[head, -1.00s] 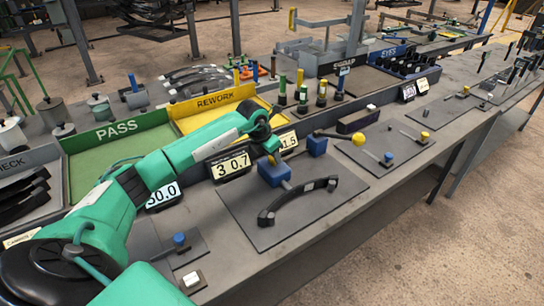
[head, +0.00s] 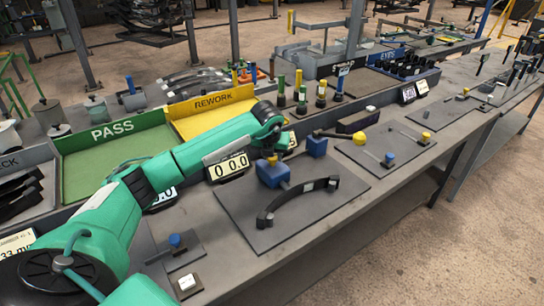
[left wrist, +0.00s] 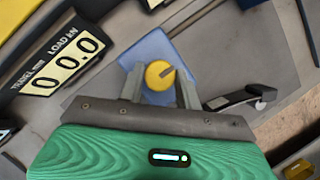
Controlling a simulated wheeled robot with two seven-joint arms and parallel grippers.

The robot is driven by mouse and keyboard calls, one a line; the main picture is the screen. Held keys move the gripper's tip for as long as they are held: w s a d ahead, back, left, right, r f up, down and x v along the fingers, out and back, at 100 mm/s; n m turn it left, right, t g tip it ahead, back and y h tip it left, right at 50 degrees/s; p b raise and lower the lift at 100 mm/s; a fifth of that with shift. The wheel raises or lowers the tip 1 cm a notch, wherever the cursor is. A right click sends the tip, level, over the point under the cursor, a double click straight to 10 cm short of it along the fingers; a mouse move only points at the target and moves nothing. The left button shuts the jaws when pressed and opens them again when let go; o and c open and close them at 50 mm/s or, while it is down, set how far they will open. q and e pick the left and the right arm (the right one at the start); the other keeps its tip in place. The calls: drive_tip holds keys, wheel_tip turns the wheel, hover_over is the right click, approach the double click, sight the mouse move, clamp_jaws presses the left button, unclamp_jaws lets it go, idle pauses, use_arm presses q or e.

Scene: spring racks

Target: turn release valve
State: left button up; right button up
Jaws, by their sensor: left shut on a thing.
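The release valve shows as a yellow round knob (left wrist: 156,74) with a dark mark, on top of a blue block (left wrist: 150,52). In the head view the knob (head: 272,159) and blue block (head: 272,176) are at the back of a dark plate (head: 232,206). My left gripper (left wrist: 160,88) is over the block, its two fingers on either side of the knob and shut on it. In the head view my arm partly hides the area behind the knob. My right gripper is not in view.
A black curved leaf spring (head: 297,200) lies on the plate in front of the block. A display (head: 228,167) behind the plate reads 00.0. Green PASS (head: 115,133) and yellow REWORK (head: 212,103) trays stand behind my arm.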

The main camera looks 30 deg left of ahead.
use_arm(q)
drive_tip(key=shift+r, duration=0.1)
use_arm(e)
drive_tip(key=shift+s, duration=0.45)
use_arm(q)
drive_tip(key=o, duration=1)
drive_tip(key=shift+c, duration=0.2)
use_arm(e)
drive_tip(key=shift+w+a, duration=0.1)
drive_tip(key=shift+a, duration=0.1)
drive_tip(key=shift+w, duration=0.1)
use_arm(q)
drive_tip(key=shift+s+r, duration=0.1)
drive_tip(key=shift+r, duration=0.15)
drive_tip(key=b+v, duration=0.2)
drive_tip(key=v, duration=1.1)
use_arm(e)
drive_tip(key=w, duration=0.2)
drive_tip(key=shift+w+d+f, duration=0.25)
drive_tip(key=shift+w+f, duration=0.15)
